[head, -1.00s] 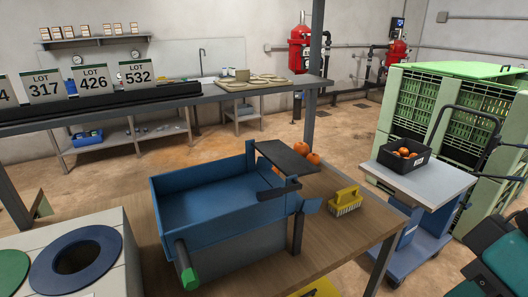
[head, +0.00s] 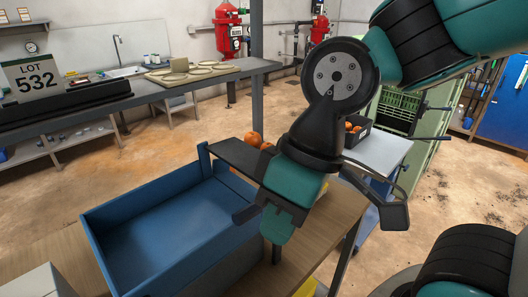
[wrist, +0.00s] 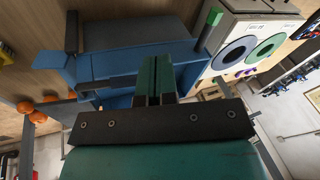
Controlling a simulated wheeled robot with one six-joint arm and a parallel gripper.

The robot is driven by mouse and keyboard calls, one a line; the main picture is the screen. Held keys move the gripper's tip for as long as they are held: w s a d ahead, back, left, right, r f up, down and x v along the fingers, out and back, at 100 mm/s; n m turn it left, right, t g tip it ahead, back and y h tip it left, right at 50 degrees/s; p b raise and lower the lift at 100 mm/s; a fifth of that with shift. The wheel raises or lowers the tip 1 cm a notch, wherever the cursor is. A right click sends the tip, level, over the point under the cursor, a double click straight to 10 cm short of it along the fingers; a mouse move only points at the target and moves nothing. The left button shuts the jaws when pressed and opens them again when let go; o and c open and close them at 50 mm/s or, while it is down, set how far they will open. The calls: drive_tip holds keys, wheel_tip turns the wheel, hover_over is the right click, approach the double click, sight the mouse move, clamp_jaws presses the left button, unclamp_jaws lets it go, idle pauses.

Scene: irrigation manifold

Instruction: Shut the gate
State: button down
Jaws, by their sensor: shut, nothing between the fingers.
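A blue open-topped bin (head: 150,235) stands on the wooden table. A dark flat plate (head: 238,157) sticks out level at its far right corner; it looks like the gate, but I cannot tell for sure. My gripper (head: 274,228) is over the bin's right end, pointing down, and my arm hides the fittings there. In the wrist view my gripper's two teal fingers (wrist: 156,68) are together and empty, in front of the blue bin (wrist: 182,50). A dark bar (wrist: 108,83) lies left of the fingers; I cannot tell whether they touch it.
Orange fruit (head: 253,138) lies behind the plate. A long bench (head: 140,95) with a lot sign (head: 35,77) runs behind. The floor between is clear.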

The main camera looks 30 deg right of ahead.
drive_tip(key=shift+d, duration=0.15)
drive_tip(key=w+d+r+m+h+p, duration=0.1)
drive_tip(key=w+d+r+p, duration=0.3)
drive_tip(key=w, duration=0.5)
drive_tip(key=w+d+r+m+h+p, duration=0.2)
drive_tip(key=w+d+r+p, duration=0.3)
drive_tip(key=w+d+p, duration=0.3)
drive_tip(key=shift+w+d+p, duration=0.2)
drive_tip(key=shift+w+p, duration=0.15)
drive_tip(key=shift+w, duration=0.4)
drive_tip(key=f+p, duration=0.1)
drive_tip(key=f, duration=0.3)
drive_tip(key=a+f+p, duration=0.1)
drive_tip(key=f+p, duration=0.1)
drive_tip(key=f, duration=0.3)
drive_tip(key=f+p, duration=0.1)
drive_tip(key=f, duration=0.4)
drive_tip(key=shift+s+a, duration=0.15)
drive_tip(key=shift+s, duration=0.05)
